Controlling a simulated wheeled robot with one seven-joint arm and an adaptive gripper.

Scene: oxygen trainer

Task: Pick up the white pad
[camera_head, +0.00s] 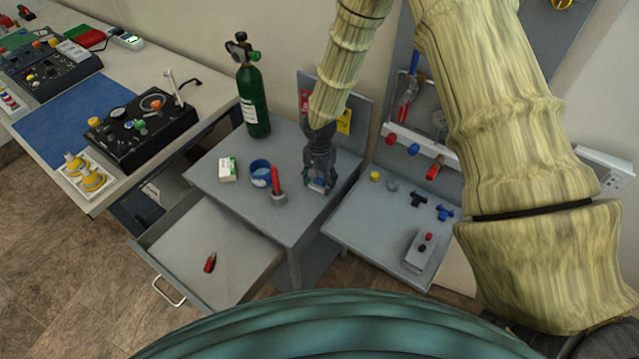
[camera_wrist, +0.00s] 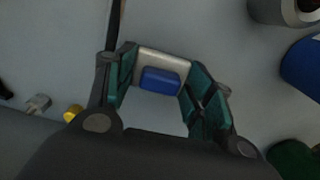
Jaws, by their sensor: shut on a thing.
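The white pad (camera_wrist: 163,62) shows in the wrist view as a pale block with a blue part (camera_wrist: 160,81) on its face. It lies between the two teal-padded fingers of my gripper (camera_wrist: 158,84), which are shut on its sides. In the head view my gripper (camera_head: 319,182) points down at the right part of the grey table (camera_head: 235,190), and a bit of blue shows between its fingers. The fingers hide most of the pad there. I cannot tell whether the pad touches the tabletop or is just above it.
A red marker-like thing (camera_head: 276,181), a blue roll (camera_head: 260,172) and a white-green box (camera_head: 227,169) stand left of my gripper. A green cylinder (camera_head: 253,100) stands behind. An open drawer (camera_head: 190,245) holds a small red item. A grey shelf (camera_head: 355,225) with small fittings is at right.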

